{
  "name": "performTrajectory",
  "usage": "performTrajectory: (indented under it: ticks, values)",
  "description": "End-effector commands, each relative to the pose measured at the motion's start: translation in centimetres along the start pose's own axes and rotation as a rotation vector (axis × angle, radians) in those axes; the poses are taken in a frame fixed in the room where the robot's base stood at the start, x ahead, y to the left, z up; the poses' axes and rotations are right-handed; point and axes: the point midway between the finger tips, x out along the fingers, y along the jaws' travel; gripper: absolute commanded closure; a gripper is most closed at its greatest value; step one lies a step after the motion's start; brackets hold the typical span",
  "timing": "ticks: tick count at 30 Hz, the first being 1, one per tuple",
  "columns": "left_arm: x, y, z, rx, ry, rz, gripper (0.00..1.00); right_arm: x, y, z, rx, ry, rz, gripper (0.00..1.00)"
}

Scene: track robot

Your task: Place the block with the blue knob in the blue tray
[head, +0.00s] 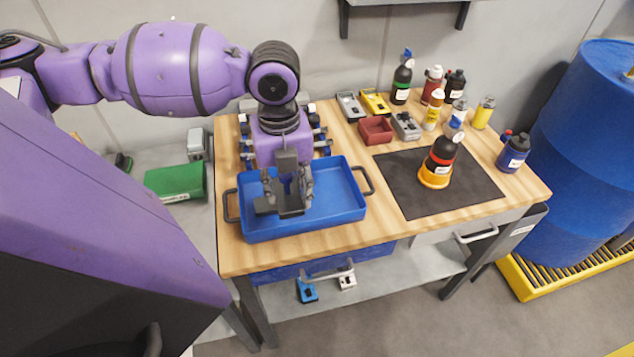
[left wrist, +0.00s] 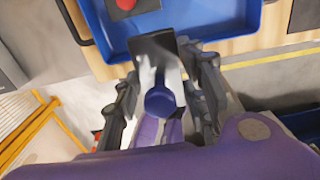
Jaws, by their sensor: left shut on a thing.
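My left gripper (head: 287,192) hangs over the blue tray (head: 338,205) in the head view, fingers pointing down. It is shut on the block with the blue knob; the round blue knob (left wrist: 160,101) shows between the fingers in the left wrist view. The dark grey end of the block (left wrist: 152,45) shows beyond the knob, against the tray. I cannot tell whether the block touches the tray floor. A red knob (left wrist: 125,4) shows inside the tray at the top edge of the left wrist view. The arm hides part of the tray in the head view.
A dark mat (head: 410,195) with an orange-based bottle (head: 438,165) lies right of the tray. Several bottles, a small red bin (head: 376,130) and grey and yellow devices stand behind. Several knobbed items flank my wrist behind the tray. A green box (head: 176,182) is at left.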

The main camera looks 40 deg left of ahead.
Motion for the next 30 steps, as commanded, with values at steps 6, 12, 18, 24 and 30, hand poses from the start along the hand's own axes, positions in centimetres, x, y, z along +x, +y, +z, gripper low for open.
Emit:
performTrajectory:
  ticks: [6, 12, 18, 24, 30]
  values:
    - [2.1, -3.3, 2.7, -0.012, 0.005, -0.002, 1.00, 0.3, -0.2, 1.1, 0.004, -0.012, 0.001, 0.60]
    - [4.0, -6.8, 5.7, -0.012, 0.005, -0.002, 1.00, 0.4, 0.1, 1.3, 0.002, -0.010, 0.005, 0.60]
    - [7.5, -8.7, 7.5, -0.011, 0.004, 0.000, 1.00, 0.7, 0.6, 1.5, -0.002, -0.010, 0.012, 0.60]
    - [8.8, -9.6, 8.4, -0.010, 0.001, -0.001, 1.00, 0.7, 0.6, 1.6, -0.005, -0.010, 0.013, 0.60]
    - [10.1, -10.4, 9.0, -0.010, 0.002, 0.001, 1.00, 0.8, 0.6, 1.5, -0.005, -0.008, 0.012, 0.60]
